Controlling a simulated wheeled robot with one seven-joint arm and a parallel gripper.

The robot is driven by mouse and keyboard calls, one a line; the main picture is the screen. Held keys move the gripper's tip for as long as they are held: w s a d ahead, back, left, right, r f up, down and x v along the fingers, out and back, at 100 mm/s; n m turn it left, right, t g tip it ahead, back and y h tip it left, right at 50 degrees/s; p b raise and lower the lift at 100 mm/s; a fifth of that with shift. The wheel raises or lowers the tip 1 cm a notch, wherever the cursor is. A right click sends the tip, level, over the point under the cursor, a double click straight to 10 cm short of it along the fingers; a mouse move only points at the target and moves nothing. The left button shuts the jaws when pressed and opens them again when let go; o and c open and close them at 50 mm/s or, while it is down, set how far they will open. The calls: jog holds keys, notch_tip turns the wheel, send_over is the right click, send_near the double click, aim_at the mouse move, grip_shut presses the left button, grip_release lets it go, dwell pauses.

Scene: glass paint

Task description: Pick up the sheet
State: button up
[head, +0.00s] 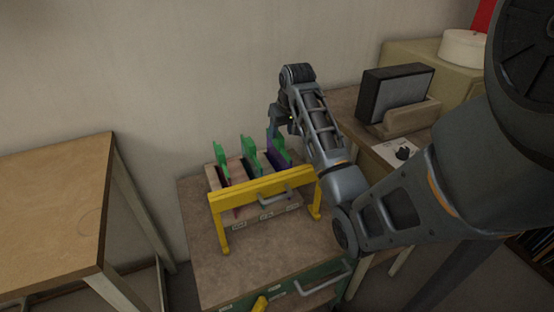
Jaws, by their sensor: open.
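Several upright thin pieces stand in a wooden rack (241,172) on a cabinet top. The left one (221,158) and the middle one (250,156) show green upper parts. The right one (276,146) shows green and purple. A dark flat panel with a grey face (403,97) stands upright in a wooden holder on the right-hand table. I cannot tell which of these is the sheet. My gripper (276,133) is open, pointing down just above and beside the right piece in the rack. Its fingertips are small and partly hidden, so contact is unclear.
A bare wooden table (52,205) is at left. A white round object (464,48) sits at the back right. My arm covers much of the right side.

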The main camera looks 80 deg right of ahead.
aim_at(279, 135)
jog(key=shift+w+x, duration=0.2)
jog(key=shift+x, duration=2.05)
jog(key=shift+a+r, duration=0.1)
jog(key=shift+a, duration=0.05)
grip_shut()
